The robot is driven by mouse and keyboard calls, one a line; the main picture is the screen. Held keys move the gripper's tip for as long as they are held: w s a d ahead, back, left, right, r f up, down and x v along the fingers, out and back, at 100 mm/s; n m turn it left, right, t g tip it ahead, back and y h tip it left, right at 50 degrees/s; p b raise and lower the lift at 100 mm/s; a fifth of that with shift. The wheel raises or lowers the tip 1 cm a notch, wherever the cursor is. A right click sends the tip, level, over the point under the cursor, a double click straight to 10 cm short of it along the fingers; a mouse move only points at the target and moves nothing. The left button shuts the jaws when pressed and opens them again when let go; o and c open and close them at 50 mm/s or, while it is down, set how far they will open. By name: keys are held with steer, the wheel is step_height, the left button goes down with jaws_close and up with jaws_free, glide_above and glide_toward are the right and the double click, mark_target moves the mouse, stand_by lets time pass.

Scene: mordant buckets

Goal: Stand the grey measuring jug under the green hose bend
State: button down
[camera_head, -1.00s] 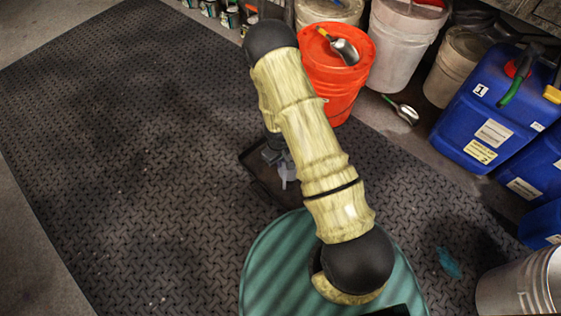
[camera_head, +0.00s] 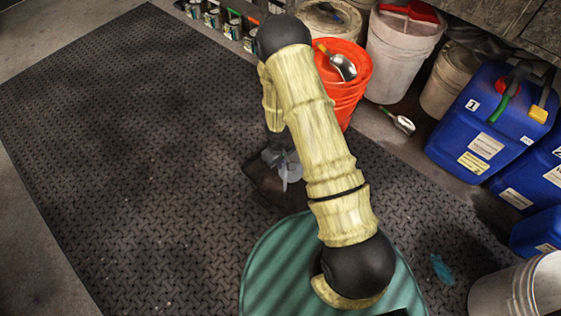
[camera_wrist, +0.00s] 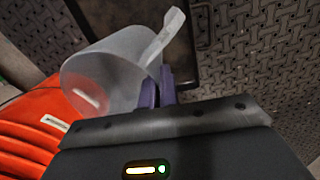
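The grey measuring jug (camera_wrist: 110,78) is translucent and fills the upper left of the wrist view. Its handle runs to the upper right. My gripper (camera_wrist: 158,88) has its two purple fingers close together at the handle and looks shut on it; the exact contact is partly hidden. In the head view a small part of the jug (camera_head: 290,170) shows beside my gripper (camera_head: 276,156), under my arm. The green hose bend (camera_head: 507,90) is on top of the blue canister (camera_head: 485,125) marked 1, at the right, well away from the jug.
An orange bucket (camera_head: 346,95) with a scoop on it stands beyond my arm. A metal scoop (camera_head: 402,123) lies on the floor between it and the canisters. A dark tray (camera_head: 268,185) lies below the jug. A white bucket (camera_head: 515,290) stands at lower right. The mat's left is clear.

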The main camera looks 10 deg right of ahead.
steer(key=w+d+r+m+p, duration=0.2)
steer(key=r+p, duration=0.4)
steer(key=r, duration=0.8)
steer(key=w+d+r+m+p, duration=0.1)
steer(key=r+p, duration=0.5)
steer(key=r, duration=0.7)
steer(key=shift+w+d+r+m, duration=0.4)
steer(key=shift+w+m, duration=0.15)
steer(key=shift+m, duration=0.65)
